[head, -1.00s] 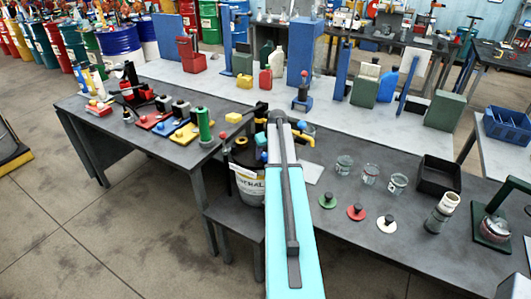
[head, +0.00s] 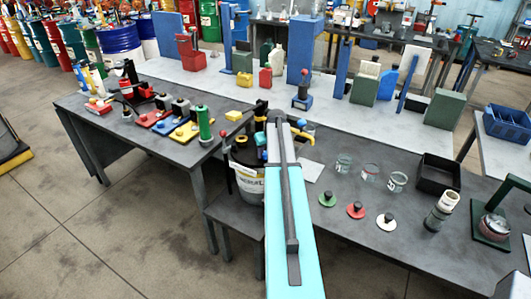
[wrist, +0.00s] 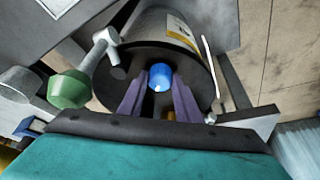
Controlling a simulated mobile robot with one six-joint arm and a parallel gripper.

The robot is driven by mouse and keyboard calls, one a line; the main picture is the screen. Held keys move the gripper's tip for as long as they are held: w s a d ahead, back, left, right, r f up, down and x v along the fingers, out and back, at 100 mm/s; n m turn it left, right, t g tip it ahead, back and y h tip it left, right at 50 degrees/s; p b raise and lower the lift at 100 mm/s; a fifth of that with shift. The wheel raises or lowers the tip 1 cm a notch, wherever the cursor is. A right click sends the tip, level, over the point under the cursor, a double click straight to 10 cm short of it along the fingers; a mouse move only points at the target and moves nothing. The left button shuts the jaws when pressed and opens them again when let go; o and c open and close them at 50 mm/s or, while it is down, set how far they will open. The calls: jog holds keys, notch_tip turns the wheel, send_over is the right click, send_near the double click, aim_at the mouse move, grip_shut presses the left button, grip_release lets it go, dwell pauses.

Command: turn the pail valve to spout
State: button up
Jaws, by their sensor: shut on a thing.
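The pail (head: 248,184) stands on a low stand beside the near table, partly hidden behind my arm in the head view. In the wrist view its dark body (wrist: 150,40) lies just beyond my gripper (wrist: 158,88). The two purple fingers are on either side of a round blue knob (wrist: 160,76) and are shut on it. A grey pipe with a green end (wrist: 70,88) is to the left of the pail in the wrist view. My arm hides the gripper and knob in the head view. A yellow fitting (head: 306,136) shows beside the arm.
The near table (head: 340,222) carries glass jars (head: 370,172), a black tray (head: 438,174) and green, red and white lids (head: 356,210) to the right. The floor at front left is clear.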

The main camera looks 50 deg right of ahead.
jog(key=shift+m+b, duration=0.35)
jog(key=shift+m, duration=0.05)
jog(key=shift+a+f+m+h+b, duration=0.1)
jog(key=shift+f+m+h+b, duration=0.05)
jog(key=shift+m+h+b, duration=0.55)
jog(key=m+b, duration=0.1)
jog(key=m+g+b, duration=0.1)
jog(key=m, duration=0.1)
jog(key=shift+w+a+m+h, duration=0.1)
jog(key=shift+w+m+h, duration=0.05)
jog(key=shift+m+h, duration=0.15)
jog(key=m+g+b, duration=0.1)
jog(key=m+b, duration=0.1)
jog(key=m, duration=0.1)
jog(key=shift+w+m+h, duration=0.15)
jog(key=shift+m+h, duration=0.15)
jog(key=shift+m+g+b, duration=0.55)
jog(key=shift+m+g, duration=0.15)
jog(key=shift+m, duration=0.4)
jog(key=o, duration=1.1)
jog(key=shift+c, duration=0.2)
